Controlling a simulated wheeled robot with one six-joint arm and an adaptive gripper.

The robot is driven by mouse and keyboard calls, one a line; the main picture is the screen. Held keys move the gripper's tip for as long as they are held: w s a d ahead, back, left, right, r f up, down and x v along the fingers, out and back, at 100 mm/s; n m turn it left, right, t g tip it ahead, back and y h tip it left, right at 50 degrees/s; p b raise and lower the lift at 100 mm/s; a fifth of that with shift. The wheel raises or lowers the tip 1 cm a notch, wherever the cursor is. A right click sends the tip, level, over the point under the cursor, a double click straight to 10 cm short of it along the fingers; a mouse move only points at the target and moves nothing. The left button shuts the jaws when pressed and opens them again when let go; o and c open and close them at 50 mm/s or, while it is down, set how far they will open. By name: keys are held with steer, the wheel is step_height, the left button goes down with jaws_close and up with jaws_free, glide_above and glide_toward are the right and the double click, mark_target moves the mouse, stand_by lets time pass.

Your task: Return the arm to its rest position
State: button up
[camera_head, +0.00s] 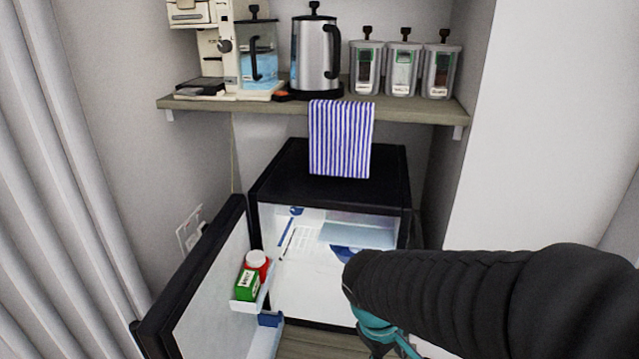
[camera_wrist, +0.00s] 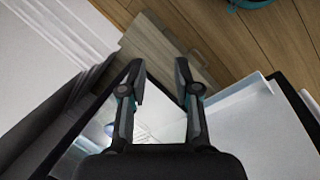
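My gripper (camera_wrist: 159,75) shows in the wrist view with its two fingers spread apart and nothing between them. In the head view my black arm reaches in from the right, in front of the small black fridge (camera_head: 330,190); the fingers are hidden there or too low to see. The fridge door (camera_head: 205,285) stands open to the left. In the wrist view the gripper hangs over the open fridge, with the pale interior (camera_wrist: 165,120) below its fingers.
The door shelf (camera_head: 245,306) holds a green box (camera_head: 247,285) and a red container with a white lid (camera_head: 257,262). A wooden wall shelf (camera_head: 420,107) above bears a coffee machine (camera_head: 215,50), a kettle (camera_head: 315,55), several jars (camera_head: 403,68) and a striped towel (camera_head: 340,138). Wooden floor (camera_wrist: 260,40) shows in the wrist view.

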steer(key=s+d+r+m+t+y+p, duration=0.1)
steer(key=s+r+m+t+p, duration=0.1)
steer(key=r, duration=0.5)
steer(key=s+d+r+m+t+y+p, duration=0.1)
steer(key=r+m, duration=0.3)
steer(key=r, duration=0.4)
steer(key=shift+s+d+r+t+y+p, duration=0.3)
steer(key=shift+s+d+t+y+p, duration=0.15)
steer(key=shift+s+t, duration=0.35)
